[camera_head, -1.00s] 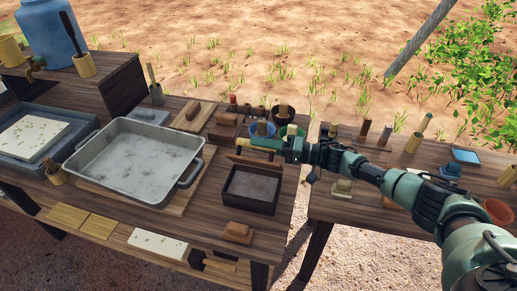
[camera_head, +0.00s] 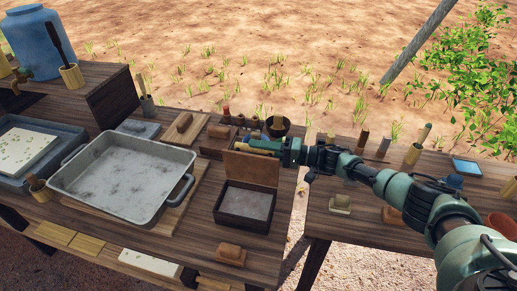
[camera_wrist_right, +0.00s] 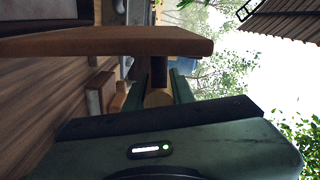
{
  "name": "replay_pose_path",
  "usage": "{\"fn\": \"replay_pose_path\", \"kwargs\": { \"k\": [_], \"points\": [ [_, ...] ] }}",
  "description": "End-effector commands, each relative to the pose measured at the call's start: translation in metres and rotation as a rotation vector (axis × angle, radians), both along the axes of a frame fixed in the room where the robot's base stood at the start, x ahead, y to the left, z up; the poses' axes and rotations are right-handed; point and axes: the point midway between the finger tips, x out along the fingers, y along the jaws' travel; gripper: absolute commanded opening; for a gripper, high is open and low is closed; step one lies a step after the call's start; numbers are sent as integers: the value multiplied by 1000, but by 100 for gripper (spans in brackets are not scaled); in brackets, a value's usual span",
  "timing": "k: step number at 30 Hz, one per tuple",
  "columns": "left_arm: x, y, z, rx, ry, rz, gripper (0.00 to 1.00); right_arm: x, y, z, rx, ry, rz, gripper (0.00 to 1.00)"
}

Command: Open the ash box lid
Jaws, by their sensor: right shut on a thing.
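The ash box (camera_head: 229,214) is a dark wooden box on the table, with grey ash (camera_head: 246,203) showing inside. Its brown lid (camera_head: 250,169) stands raised at the far side of the box, broad face toward the head camera. My right gripper (camera_head: 262,146) is at the lid's upper edge, shut on the lid. The fingers partly hide the grip point. My left gripper is not in view.
A large grey metal tray (camera_head: 185,206) stands left of the box. A brown block (camera_head: 231,253) lies in front, and a dark bowl (camera_head: 277,127) is behind my gripper. A second table (camera_head: 350,225) stands to the right, across a gap.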

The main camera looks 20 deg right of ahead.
Motion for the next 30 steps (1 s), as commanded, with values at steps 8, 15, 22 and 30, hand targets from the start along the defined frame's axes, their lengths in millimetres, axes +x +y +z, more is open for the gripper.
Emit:
{"fn": "replay_pose_path", "kwargs": {
  "k": [8, 15, 22, 30],
  "points": [
    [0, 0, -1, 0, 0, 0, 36, -3, 1, -9, -8, 11, 2, 0],
    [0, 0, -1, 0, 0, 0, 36, -3, 1, -9, -9, 11, 2, 45],
    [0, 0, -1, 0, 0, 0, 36, -2, 1, -6, -6, 7, 2, 45],
    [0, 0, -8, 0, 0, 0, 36, -18, -25, -8, -8, 8, -1, 45]
  ]
}}
